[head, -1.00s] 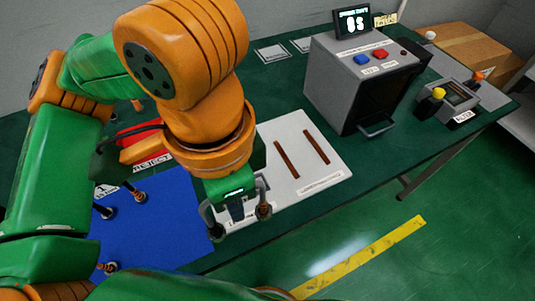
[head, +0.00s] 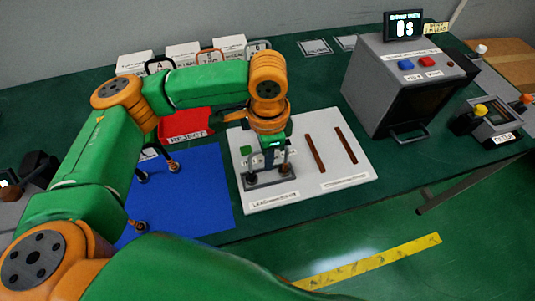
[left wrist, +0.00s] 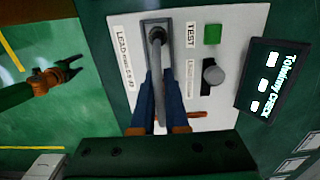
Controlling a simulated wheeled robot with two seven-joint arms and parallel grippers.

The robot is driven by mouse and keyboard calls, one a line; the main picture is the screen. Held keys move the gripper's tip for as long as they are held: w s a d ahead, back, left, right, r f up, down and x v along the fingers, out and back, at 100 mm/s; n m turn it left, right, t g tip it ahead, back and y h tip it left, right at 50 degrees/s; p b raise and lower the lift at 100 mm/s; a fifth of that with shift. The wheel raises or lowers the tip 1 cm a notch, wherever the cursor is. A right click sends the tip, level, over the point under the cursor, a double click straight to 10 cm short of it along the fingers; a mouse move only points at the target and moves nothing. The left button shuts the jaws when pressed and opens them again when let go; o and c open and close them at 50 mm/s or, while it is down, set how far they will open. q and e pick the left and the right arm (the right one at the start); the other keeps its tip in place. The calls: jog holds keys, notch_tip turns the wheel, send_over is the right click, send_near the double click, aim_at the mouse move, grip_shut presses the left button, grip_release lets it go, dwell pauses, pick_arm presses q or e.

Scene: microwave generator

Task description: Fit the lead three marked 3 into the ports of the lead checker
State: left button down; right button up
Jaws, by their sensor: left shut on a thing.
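My left gripper (head: 271,163) is over the lead checker, a grey panel (head: 252,184) on a white board. It is shut on a lead; in the left wrist view its blue fingers (left wrist: 158,105) close around it. A grey rod-like end of the lead (left wrist: 157,36) stands at the grey port plate (left wrist: 146,24); I cannot tell whether it is seated. A brown end of the lead (left wrist: 196,115) shows beside the fingers. The number on the lead is not readable. My right gripper (left wrist: 78,74) shows at the left of the left wrist view, apart from the board, seemingly open.
A blue mat (head: 200,205) holds other leads (head: 142,176), left of the white board (head: 300,190). A red reject tray (head: 185,121) is behind it. White labelled boxes (head: 183,52) stand at the back. A grey oven-like box (head: 385,95) stands to the right.

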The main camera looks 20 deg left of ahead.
pick_arm(q)
jog(key=c, duration=0.9)
grip_release()
jog(key=shift+f, duration=0.1)
notch_tip(320, 180, up, 12)
jog(key=shift+r, duration=0.2)
jog(key=shift+f, duration=0.1)
